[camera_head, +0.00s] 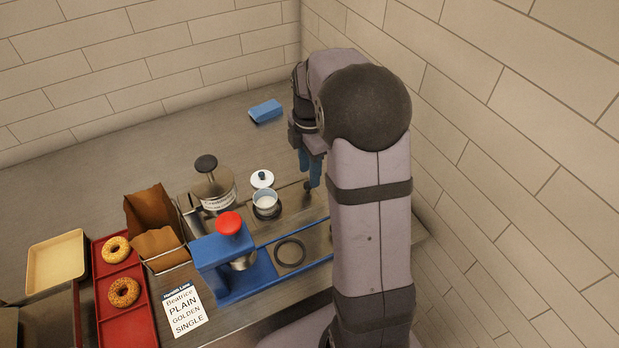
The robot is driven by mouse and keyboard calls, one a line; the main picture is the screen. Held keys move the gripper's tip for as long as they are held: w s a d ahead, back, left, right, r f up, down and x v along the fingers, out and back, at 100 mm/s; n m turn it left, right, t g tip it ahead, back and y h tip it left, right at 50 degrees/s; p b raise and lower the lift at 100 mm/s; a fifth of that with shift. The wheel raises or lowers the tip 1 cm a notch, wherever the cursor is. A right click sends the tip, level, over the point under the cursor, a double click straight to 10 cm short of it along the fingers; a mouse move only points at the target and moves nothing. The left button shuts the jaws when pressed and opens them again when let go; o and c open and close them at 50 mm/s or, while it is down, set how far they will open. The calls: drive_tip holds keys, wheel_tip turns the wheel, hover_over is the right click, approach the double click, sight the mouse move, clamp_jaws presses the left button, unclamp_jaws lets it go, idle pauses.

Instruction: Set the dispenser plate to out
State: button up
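A blue dispenser stand (222,262) with a red knob (229,223) on top stands on the counter. A metal cup-like part (243,261) hangs under its head. A flat metal plate with a dark ring (289,252) lies on the blue base to the right of it; I cannot tell for sure that this is the dispenser plate. My gripper (309,180) has blue fingers pointing down behind the plate, near a small dark knob-like tip. Whether the fingers touch it, and how far they are apart, is unclear. My arm hides the right end of the blue base.
A brown paper bag (152,211), red tray (134,302) with two bagels, beige tray (55,282) and order card (183,311) lie left. A blue block (266,111) lies behind.

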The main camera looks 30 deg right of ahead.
drive_tip(key=shift+r, duration=1.8)
drive_tip(key=shift+s+a+r, duration=0.1)
drive_tip(key=shift+r, duration=0.05)
drive_tip(key=s+a+r+m+p, duration=0.3)
drive_tip(key=s+a+m+p, duration=0.2)
drive_tip(key=s+m, duration=0.4)
drive_tip(key=s+a+r+m+p, duration=0.3)
drive_tip(key=s+a+m+p, duration=0.3)
drive_tip(key=s+m+p, duration=0.2)
drive_tip(key=shift+s+a+m, duration=0.15)
drive_tip(key=shift+s+m, duration=0.35)
drive_tip(key=shift+s, duration=0.15)
drive_tip(key=shift+o, duration=0.6)
